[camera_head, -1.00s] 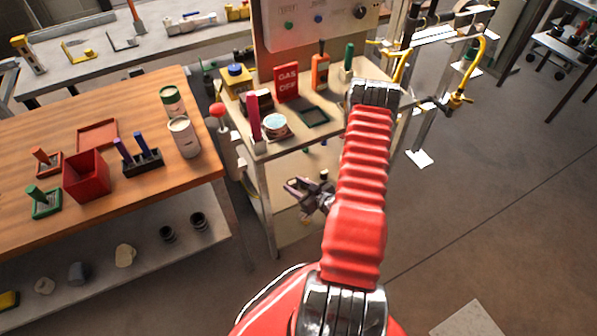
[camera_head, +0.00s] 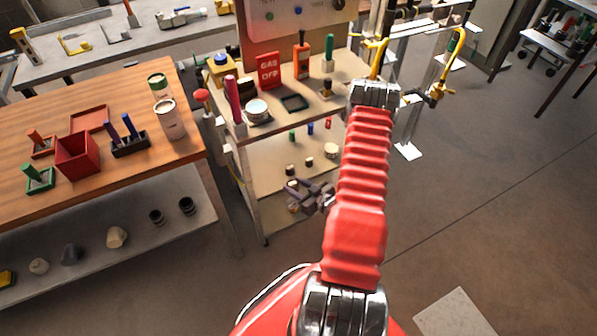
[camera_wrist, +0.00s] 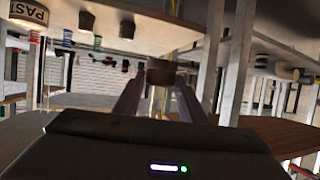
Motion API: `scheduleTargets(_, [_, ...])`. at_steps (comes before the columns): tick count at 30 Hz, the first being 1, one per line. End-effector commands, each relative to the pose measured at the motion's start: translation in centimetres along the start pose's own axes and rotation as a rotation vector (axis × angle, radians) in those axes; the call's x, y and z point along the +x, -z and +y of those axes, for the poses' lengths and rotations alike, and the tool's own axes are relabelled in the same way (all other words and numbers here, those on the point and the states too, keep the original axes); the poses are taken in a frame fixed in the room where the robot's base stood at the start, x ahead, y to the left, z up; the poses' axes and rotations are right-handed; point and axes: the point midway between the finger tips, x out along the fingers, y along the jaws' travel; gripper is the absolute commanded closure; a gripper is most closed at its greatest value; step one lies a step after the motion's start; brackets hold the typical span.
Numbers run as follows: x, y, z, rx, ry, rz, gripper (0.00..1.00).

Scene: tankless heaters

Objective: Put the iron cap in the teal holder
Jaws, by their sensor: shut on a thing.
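My gripper (camera_head: 296,195) is stretched out in front of the cart, level with its lower part in the head view. In the wrist view its two fingers (camera_wrist: 160,84) are closed on a small dark round piece, the iron cap (camera_wrist: 160,71), held at the tips. The cap is too small to make out in the head view. A dark square frame (camera_head: 294,102) lies on the cart's top shelf; it looks dark green or teal and may be the teal holder. It appears empty, and my gripper is apart from it.
The cart top (camera_head: 330,86) also bears a red GAS OFF sign (camera_head: 268,70), a white round tin (camera_head: 257,110) and several upright tools. Small caps lie on its lower shelf (camera_head: 270,160). A wooden table (camera_head: 60,115) stands left. Open floor (camera_head: 500,190) lies right.

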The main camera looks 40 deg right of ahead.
Motion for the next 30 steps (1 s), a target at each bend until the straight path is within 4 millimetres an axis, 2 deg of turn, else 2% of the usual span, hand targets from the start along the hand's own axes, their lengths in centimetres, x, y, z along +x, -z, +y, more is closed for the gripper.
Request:
scheduleTargets(10, [-0.5, 3.3, -2.5, 0.002, -0.008, 0.002, 0.89])
scheduleTargets(17, [-0.8, 6.2, -5.3, 0.002, -0.007, 0.001, 0.89])
scheduleTargets(30, [-1.3, 15.6, -14.3, -0.003, 0.002, 0.004, 0.89])
